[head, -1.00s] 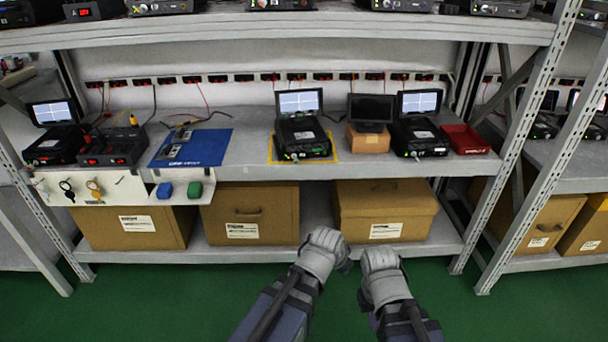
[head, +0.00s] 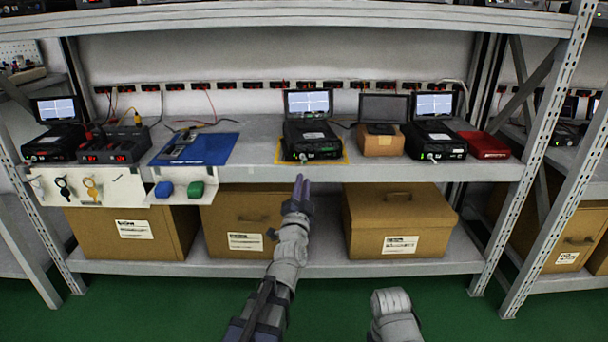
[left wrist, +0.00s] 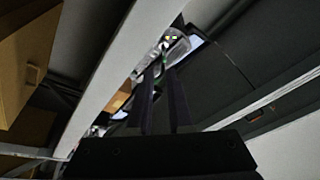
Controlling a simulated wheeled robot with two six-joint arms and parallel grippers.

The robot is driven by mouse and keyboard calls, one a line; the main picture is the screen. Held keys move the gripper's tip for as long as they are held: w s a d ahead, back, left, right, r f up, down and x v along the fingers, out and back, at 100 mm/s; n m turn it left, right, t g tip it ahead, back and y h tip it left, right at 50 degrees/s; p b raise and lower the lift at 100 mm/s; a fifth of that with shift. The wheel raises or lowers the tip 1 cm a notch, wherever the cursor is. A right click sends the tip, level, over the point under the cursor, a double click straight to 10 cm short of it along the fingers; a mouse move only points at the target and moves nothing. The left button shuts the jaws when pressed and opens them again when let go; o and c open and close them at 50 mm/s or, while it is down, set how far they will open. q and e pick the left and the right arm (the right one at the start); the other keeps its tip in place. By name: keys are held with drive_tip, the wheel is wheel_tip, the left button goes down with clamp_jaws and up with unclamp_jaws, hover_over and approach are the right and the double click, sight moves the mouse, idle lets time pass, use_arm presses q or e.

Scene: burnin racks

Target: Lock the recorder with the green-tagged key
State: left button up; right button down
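A black recorder (head: 312,141) with a lit raised screen stands on a yellow-edged mat (head: 345,158) at mid-shelf. Small green and light spots show on its front. Keys hang on a white panel (head: 120,187) at the shelf's left front: a black one (head: 63,187) and a yellow-orange one (head: 92,188), with a pale one at far left. I cannot make out a green tag on any key. My left gripper (head: 301,182) points up in front of the shelf edge, below the recorder. Its fingers (left wrist: 162,105) look apart and empty in the left wrist view. My right gripper is not visible.
A blue mat (head: 205,150) with small parts lies behind. More black units, a small cardboard box (head: 381,143) and a red tray (head: 485,145) share the shelf. Cardboard boxes (head: 400,225) fill the shelf below.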

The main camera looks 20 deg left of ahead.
use_arm(q)
drive_tip(key=p+x, duration=0.2)
drive_tip(key=x, duration=0.5)
drive_tip(key=shift+w+a+r, duration=0.3)
drive_tip(key=shift+a, duration=0.05)
clamp_jaws()
